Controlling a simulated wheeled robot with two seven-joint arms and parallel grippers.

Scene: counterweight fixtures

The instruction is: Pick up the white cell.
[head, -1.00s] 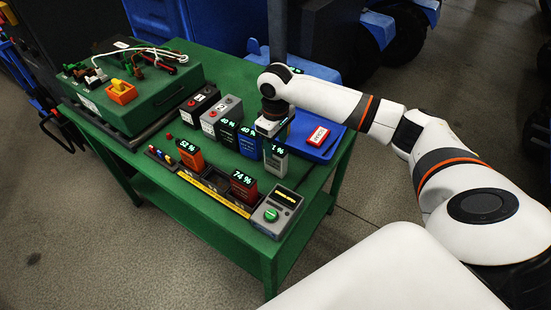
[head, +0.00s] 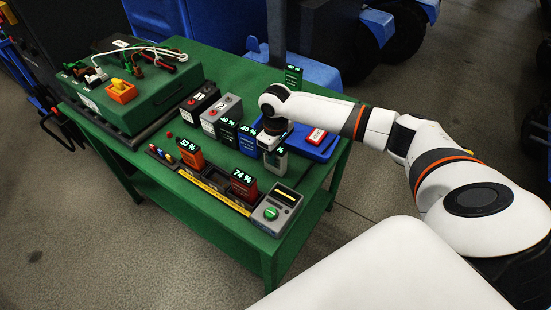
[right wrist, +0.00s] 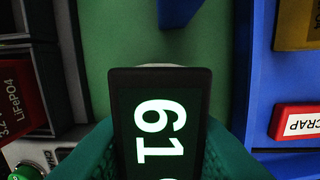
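The white cell (head: 274,167) stands upright on the green table, in front of the blue tray. My right gripper (head: 271,141) is over its top from above. In the right wrist view, the cell's dark display (right wrist: 160,125) reads 61 and sits between the two green fingers of my right gripper (right wrist: 160,152). The fingers flank it on both sides. The display hides their inner faces, so I cannot tell whether they press on the cell. My left gripper is not in view.
Close by stand a blue cell (head: 248,141) and black cells (head: 227,131). The blue tray (head: 322,152) with a red scrap label (head: 317,136) is just right. In front are a red cell (head: 243,187), an orange cell (head: 191,154) and a grey tester (head: 277,211).

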